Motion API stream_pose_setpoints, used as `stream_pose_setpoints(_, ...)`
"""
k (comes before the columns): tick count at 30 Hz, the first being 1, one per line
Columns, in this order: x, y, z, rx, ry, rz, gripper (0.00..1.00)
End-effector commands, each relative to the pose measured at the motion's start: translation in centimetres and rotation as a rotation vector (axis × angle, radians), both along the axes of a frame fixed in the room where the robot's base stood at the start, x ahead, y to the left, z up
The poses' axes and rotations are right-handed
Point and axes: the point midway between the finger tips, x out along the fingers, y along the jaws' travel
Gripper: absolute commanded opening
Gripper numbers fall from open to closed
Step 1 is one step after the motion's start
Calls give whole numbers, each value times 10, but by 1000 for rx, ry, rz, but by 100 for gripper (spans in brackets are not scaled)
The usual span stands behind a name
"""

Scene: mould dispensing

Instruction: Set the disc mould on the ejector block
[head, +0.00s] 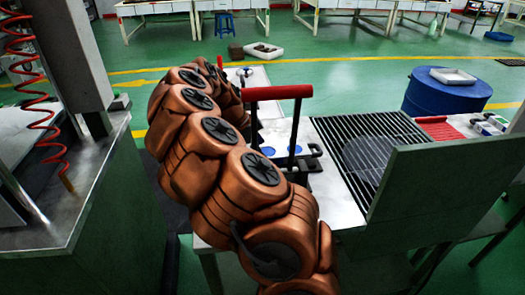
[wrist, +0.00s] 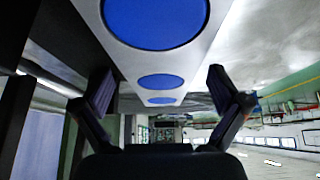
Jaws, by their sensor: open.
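My gripper (wrist: 160,90) is open in the wrist view, its two dark fingers spread apart with nothing held between them. A white plate with several blue round discs (wrist: 155,22) runs above and beyond the fingers. In the head view, two blue discs (head: 268,151) show on the pale bench top beside a black-posted frame with a red bar (head: 277,92). My copper arm covers much of that bench, and my gripper cannot be made out there. I cannot pick out the disc mould or the ejector block with certainty in either view.
A slatted grating (head: 340,135) with a round mesh patch lies right of the red bar, behind a grey-green panel (head: 430,190). A blue drum (head: 445,95) carries a white tray (head: 453,76). A machine with a red coiled hose (head: 25,75) stands left.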

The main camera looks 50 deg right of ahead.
Motion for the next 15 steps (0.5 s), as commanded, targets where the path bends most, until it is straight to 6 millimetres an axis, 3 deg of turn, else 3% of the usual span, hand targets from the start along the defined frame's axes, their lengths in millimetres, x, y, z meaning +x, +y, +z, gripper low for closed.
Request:
stream_pose_setpoints(9, 3, 2, 10, 1, -1, 1, 98)
stream_pose_setpoints(15, 14, 15, 38, 0, -3, 4, 98)
